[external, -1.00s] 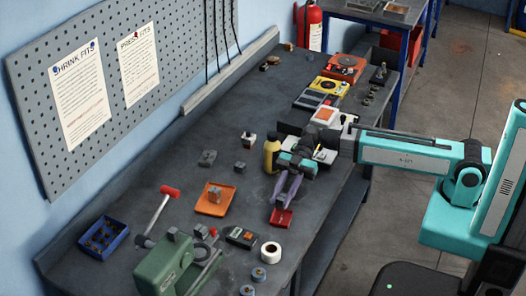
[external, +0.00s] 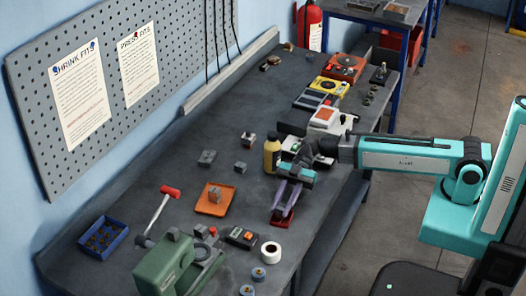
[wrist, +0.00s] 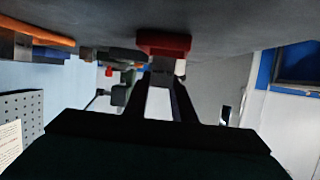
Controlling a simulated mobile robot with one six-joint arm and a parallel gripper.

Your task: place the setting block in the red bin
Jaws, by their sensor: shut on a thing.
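The small red bin (external: 289,223) sits on the bench near its right edge. It also shows in the wrist view (wrist: 164,42), just beyond the fingertips. My gripper (external: 279,211) points down at the bin. In the wrist view my gripper (wrist: 162,68) is shut on a small grey block (wrist: 161,64), which I take to be the setting block. The block is at the bin's opening; I cannot tell whether it touches the bin's floor. In the external view the fingers and bin mostly hide the block.
An orange tray (external: 224,207) with a grey block stands left of the bin. A yellow bottle (external: 271,155) stands close behind my gripper. A white tape roll (external: 271,252), a dark meter (external: 241,237) and a green vise (external: 165,268) are in front. Loose grey blocks (external: 207,157) lie farther back.

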